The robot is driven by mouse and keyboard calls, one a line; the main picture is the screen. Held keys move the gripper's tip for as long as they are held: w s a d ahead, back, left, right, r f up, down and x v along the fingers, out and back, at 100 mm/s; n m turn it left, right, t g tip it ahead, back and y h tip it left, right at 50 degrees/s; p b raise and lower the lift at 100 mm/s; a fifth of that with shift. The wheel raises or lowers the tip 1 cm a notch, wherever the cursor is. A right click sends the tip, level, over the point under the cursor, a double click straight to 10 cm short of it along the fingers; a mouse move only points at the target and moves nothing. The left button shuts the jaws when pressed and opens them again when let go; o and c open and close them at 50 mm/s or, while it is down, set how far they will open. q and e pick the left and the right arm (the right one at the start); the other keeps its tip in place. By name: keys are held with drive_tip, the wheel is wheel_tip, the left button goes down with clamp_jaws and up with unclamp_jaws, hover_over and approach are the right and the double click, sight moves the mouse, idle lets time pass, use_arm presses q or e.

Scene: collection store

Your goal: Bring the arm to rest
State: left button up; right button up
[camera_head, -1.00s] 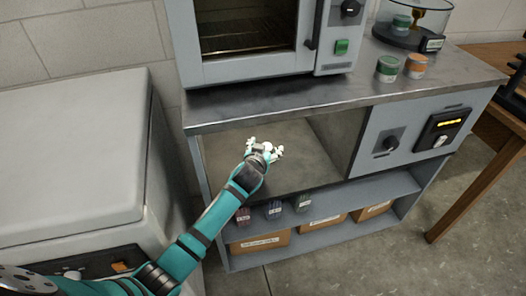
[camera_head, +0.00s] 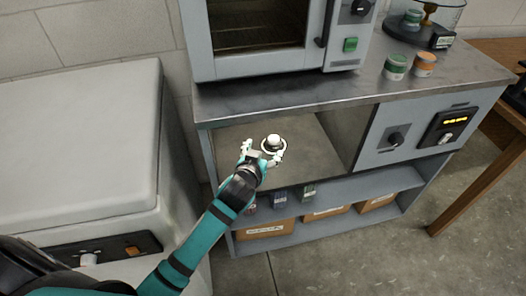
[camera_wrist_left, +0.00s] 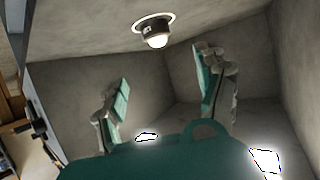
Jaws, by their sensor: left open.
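My left gripper (camera_head: 262,153) reaches into the open compartment (camera_head: 315,150) of the grey cabinet, its arm coming in from the lower left. Its two fingers stand apart with nothing between them; they also show spread in the left wrist view (camera_wrist_left: 163,80). A small round object with a white knob on a dark body (camera_head: 273,142) rests on the compartment floor just beyond the fingertips. In the wrist view the same object (camera_wrist_left: 154,32) appears beyond the fingers, apart from them. My right gripper is in neither view.
An oven (camera_head: 258,30) stands on the metal worktop (camera_head: 300,97) above the compartment. Green (camera_head: 395,67) and orange (camera_head: 424,64) jars stand to its right. The lower shelf holds labelled boxes (camera_head: 264,229). A white chest-like unit (camera_head: 80,140) stands at the left.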

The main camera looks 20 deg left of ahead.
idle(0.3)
use_arm(q)
drive_tip(key=shift+s+f, duration=0.25)
drive_tip(key=shift+s, duration=0.1)
drive_tip(key=s+f+m+g+h, duration=0.1)
drive_tip(key=s+f+g, duration=0.3)
drive_tip(key=s, duration=1.1)
drive_tip(key=s+f+m+g, duration=0.25)
drive_tip(key=s+g, duration=0.35)
drive_tip(key=s, duration=1)
drive_tip(key=s+f+g, duration=0.1)
drive_tip(key=s+f, duration=0.2)
drive_tip(key=f, duration=2.8)
drive_tip(key=s+a+r+p, duration=0.1)
drive_tip(key=s+p, duration=0.6)
drive_tip(key=s+a+r+g+p, duration=0.1)
drive_tip(key=s+a+r+p, duration=0.1)
drive_tip(key=s+p, duration=0.5)
drive_tip(key=shift+s+a+p, duration=0.2)
drive_tip(key=shift+a+p, duration=0.1)
drive_tip(key=shift+p, duration=0.1)
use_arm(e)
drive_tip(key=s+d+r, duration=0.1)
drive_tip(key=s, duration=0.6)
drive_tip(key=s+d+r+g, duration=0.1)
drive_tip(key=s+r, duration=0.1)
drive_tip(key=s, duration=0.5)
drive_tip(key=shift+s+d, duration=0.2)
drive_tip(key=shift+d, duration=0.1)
